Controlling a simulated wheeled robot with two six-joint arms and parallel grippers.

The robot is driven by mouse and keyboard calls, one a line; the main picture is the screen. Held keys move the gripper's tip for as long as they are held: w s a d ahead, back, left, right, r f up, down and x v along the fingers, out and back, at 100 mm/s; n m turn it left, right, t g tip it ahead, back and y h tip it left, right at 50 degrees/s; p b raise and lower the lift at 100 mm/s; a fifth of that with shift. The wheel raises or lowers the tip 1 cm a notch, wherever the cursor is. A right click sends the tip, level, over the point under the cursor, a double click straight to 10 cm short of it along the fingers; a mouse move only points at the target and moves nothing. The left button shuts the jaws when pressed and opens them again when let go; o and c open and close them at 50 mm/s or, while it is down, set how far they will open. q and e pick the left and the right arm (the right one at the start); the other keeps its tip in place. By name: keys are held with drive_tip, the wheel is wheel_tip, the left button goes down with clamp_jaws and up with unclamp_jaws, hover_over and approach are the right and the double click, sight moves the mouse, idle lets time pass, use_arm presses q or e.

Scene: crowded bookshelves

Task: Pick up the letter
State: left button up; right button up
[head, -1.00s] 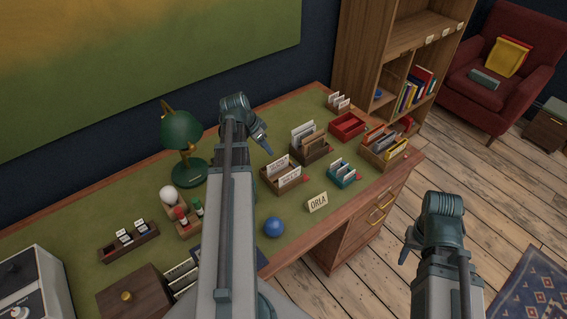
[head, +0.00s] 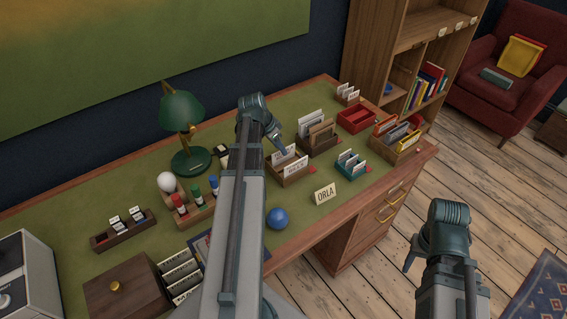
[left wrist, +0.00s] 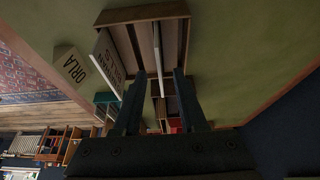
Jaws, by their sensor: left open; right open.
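White letters (head: 280,158) stand upright in a small wooden rack (head: 292,182) on the green desk top; a front card reads roughly "BILLS". My left gripper (head: 281,149) is over this rack, partly hiding it. In the left wrist view, my left gripper (left wrist: 158,90) is open, its two dark fingers spread with the thin edge of a white letter (left wrist: 158,58) showing between them. I cannot tell whether the fingers touch it. The labelled card (left wrist: 107,62) stands to its left. My right gripper (head: 408,262) is open and empty, over the floor in front of the desk.
A second wooden rack (head: 319,148), a teal rack (head: 350,172), a red tray (head: 357,119) and an ORLA sign (head: 325,194) stand close by. A blue ball (head: 277,218), stamps (head: 196,192) and a green lamp (head: 184,112) are nearer the left.

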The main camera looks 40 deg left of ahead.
sight(283, 158)
use_arm(q)
drive_tip(key=shift+b+x, duration=2.45)
drive_tip(key=shift+x, duration=0.15)
drive_tip(key=shift+s, duration=0.1)
drive_tip(key=shift+c, duration=0.2)
clamp_jaws()
